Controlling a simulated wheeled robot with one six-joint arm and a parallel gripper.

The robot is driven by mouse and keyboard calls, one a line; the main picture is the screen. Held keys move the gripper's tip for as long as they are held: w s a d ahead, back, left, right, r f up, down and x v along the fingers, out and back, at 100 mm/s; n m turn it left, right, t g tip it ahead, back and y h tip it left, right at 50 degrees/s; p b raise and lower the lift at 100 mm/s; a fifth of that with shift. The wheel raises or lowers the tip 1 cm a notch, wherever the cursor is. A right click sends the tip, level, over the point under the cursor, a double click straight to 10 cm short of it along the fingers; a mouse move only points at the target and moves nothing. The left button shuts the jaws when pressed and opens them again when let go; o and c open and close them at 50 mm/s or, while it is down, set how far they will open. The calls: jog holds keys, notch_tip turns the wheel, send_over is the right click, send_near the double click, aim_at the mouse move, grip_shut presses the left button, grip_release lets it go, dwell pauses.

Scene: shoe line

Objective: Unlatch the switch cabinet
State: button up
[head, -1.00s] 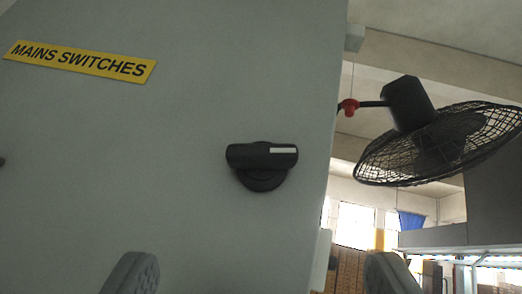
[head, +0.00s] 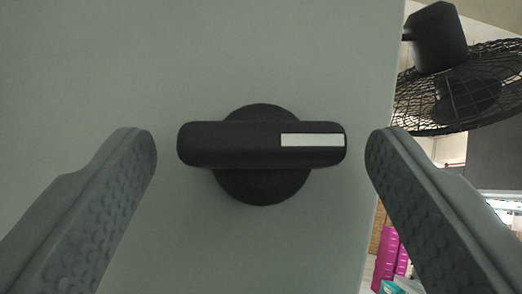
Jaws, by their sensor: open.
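The switch cabinet's grey door (head: 110,70) fills most of the head view. Its black latch handle (head: 230,145) sits on a round black base (head: 262,190), with the bar lying level across the picture. A white mark (head: 312,140) is on the right half of the bar. My gripper (head: 261,150) is open, with one finger to the left of the bar and one to the right. The fingertips are level with the bar's two ends, and a gap shows on each side. Whether the fingertips reach as deep as the handle I cannot tell.
The cabinet's right edge (head: 385,200) runs down behind my right finger. Beyond it, a black caged fan (head: 460,95) hangs at the upper right. Magenta items (head: 388,262) show low at the right. The door around the handle is bare.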

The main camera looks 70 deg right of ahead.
jog(key=shift+c, duration=0.4)
jog(key=c, duration=0.9)
jog(key=shift+w+a+m+g+h, duration=0.1)
jog(key=shift+m+g+h, duration=0.8)
jog(key=shift+m+g, duration=0.75)
jog(key=shift+w+m+g+h, duration=0.1)
jog(key=shift+m+g+h, duration=0.8)
jog(key=shift+m+g, duration=0.7)
jog(key=shift+m+t, duration=0.25)
jog(key=o, duration=1)
jog(key=shift+t, duration=0.3)
jog(key=shift+f, duration=0.1)
jog(key=v, duration=1.7)
jog(key=shift+a, duration=0.25)
